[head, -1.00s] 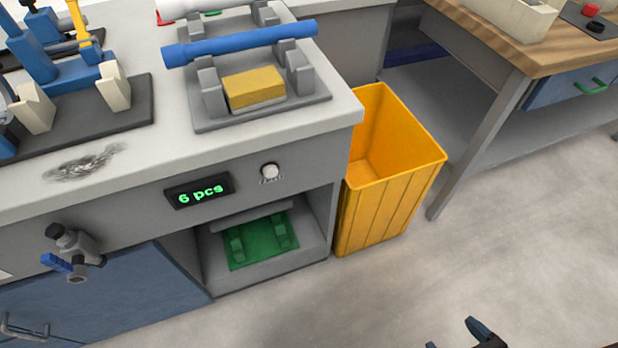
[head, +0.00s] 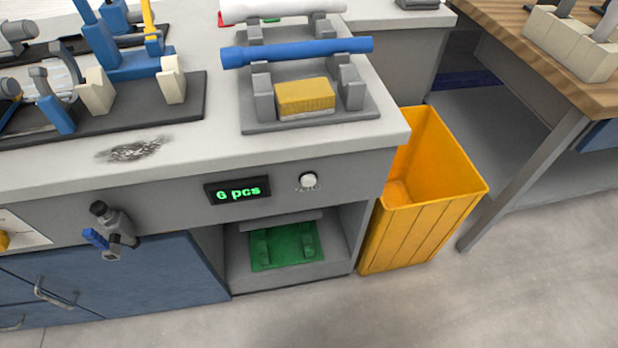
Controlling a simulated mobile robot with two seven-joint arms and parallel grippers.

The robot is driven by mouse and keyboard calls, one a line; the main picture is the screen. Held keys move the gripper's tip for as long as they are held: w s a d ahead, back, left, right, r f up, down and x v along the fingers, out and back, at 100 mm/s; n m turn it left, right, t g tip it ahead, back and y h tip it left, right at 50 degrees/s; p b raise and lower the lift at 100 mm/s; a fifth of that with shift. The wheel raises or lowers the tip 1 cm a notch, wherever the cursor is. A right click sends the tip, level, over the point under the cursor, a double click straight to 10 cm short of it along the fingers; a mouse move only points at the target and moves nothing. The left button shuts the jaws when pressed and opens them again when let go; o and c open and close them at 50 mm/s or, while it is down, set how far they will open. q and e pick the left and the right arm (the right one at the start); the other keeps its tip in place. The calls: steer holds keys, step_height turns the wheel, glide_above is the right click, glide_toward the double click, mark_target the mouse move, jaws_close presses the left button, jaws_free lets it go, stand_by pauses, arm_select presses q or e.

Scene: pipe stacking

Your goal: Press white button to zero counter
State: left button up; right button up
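The white button (head: 308,181) is a small round knob on the grey front panel of the workbench, with a small label under it that is too blurred to read. To its left, the counter display (head: 238,191) shows "6 pcs" in green on black. Neither of my grippers is in the head view, and nothing touches or covers the button.
A blue pipe (head: 297,51) lies on a grey stand (head: 310,118) above the button, with a yellow block (head: 305,97) beneath it. A yellow bin (head: 430,205) stands right of the bench. A blue-handled valve (head: 113,231) sticks out at left. The floor in front is clear.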

jaws_close()
stand_by(1.4)
